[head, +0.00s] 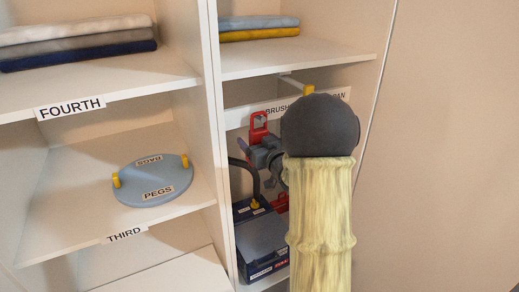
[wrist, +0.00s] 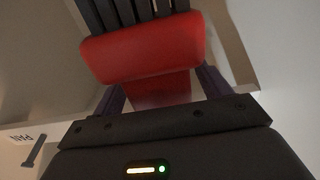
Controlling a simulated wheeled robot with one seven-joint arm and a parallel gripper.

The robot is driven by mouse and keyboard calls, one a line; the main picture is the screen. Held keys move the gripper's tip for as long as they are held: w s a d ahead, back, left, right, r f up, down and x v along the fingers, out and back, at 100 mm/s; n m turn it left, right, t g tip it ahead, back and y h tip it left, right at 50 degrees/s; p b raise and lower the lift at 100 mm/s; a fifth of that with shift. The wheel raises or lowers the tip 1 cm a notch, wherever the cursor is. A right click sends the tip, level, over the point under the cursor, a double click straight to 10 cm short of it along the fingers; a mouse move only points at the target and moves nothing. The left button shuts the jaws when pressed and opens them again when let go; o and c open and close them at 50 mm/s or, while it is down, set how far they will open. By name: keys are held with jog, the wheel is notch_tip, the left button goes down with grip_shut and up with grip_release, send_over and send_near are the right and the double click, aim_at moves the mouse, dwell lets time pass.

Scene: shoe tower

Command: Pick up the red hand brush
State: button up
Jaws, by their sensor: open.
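The red hand brush shows large in the wrist view (wrist: 143,48), with a wide red block, dark bristle-like bars above it and a narrower red part below. My gripper (wrist: 160,86) is open, its two dark purple fingers on either side of that narrower part. In the head view my gripper (head: 270,156) is inside the right-hand closet bay, partly hidden by my arm. A red piece with a hole (head: 259,122) shows just above it, and another red bit shows below. I cannot tell if both belong to the brush.
A label strip reading BRUSH and PAN (head: 272,111) runs behind my arm, under a shelf with folded cloths (head: 258,34). A dark blue box (head: 262,240) stands below. An upright divider (head: 212,120) is close on the left. A blue-grey lid (head: 140,183) lies on the third shelf.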

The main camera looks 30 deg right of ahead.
jog(key=shift+c, duration=0.3)
jog(key=shift+w, duration=0.1)
jog(key=c, duration=1.1)
jog(key=shift+o, duration=0.2)
jog(key=shift+a+r, duration=0.1)
jog(key=shift+r+b, duration=0.5)
jog(key=shift+r, duration=0.05)
jog(key=s+b, duration=0.5)
jog(key=s, duration=1.3)
jog(key=shift+d, duration=0.35)
jog(key=shift+r, duration=0.1)
